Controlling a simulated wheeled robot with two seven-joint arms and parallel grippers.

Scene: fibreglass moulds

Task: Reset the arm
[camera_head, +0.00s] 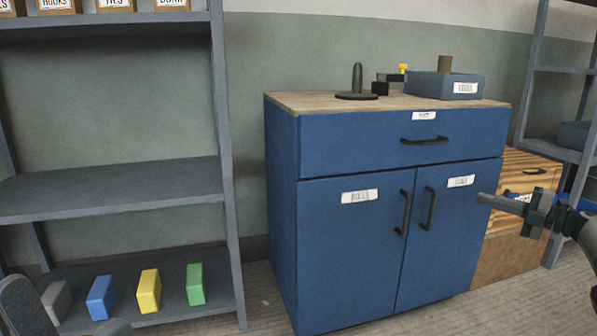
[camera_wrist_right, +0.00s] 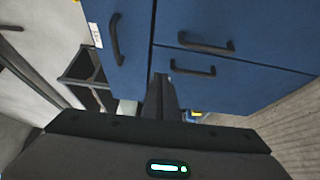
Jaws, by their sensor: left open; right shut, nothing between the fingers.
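My right gripper (camera_head: 482,198) comes in from the right edge of the head view, its thin fingers together and pointing left. In that view they overlap the right edge of the blue cabinet (camera_head: 345,255), and I cannot tell how near they are to it. In the right wrist view the fingers (camera_wrist_right: 161,90) are shut and empty, with the cabinet (camera_wrist_right: 250,90) beyond. My left gripper (camera_head: 67,318) is partly cut off at the lower left corner of the head view. Its dark fingers stand apart, in front of the low shelf, with nothing seen between them.
A grey shelf unit (camera_head: 110,190) on the left holds several coloured blocks low down. The cabinet's drawer and doors are shut. On its top stand a dark upright stand (camera_head: 357,82) and a grey-blue bin (camera_head: 430,86). A wooden crate (camera_head: 515,245) is beside it.

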